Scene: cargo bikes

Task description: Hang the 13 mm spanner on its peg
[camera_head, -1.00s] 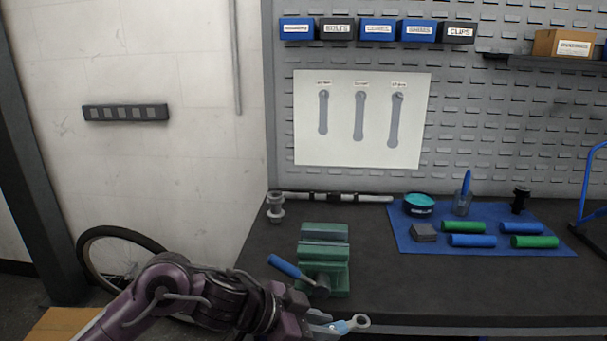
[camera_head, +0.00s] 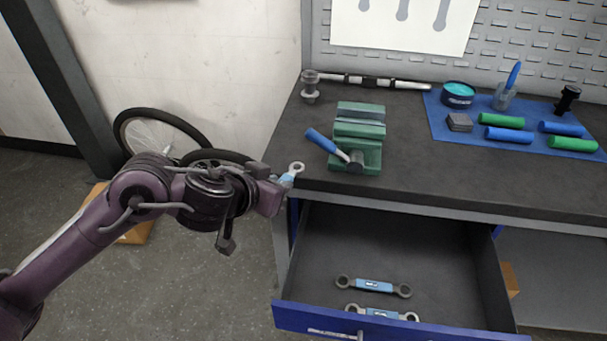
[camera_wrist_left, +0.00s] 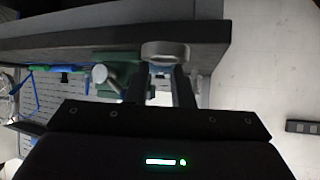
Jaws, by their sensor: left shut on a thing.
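My left gripper (camera_head: 279,186) is shut on a spanner with a blue label (camera_head: 288,178). Its grey ring end (camera_head: 297,167) sticks up past the fingertips, near the bench's front left corner. The label is too small to read, so I cannot tell its size. In the left wrist view the ring end (camera_wrist_left: 165,52) stands beyond the two fingers (camera_wrist_left: 160,85). The white board (camera_head: 402,22) with grey spanner outlines is on the back panel, its top cut off. The pegs are not visible. My right gripper is out of view.
An open blue-fronted drawer (camera_head: 395,322) holds two spanners, one farther back (camera_head: 373,286) and one nearer (camera_head: 382,314). A green vise (camera_head: 358,130) with a blue-handled tool (camera_head: 322,141) stands on the bench (camera_head: 420,165). A blue mat (camera_head: 440,125) with grips lies at the right.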

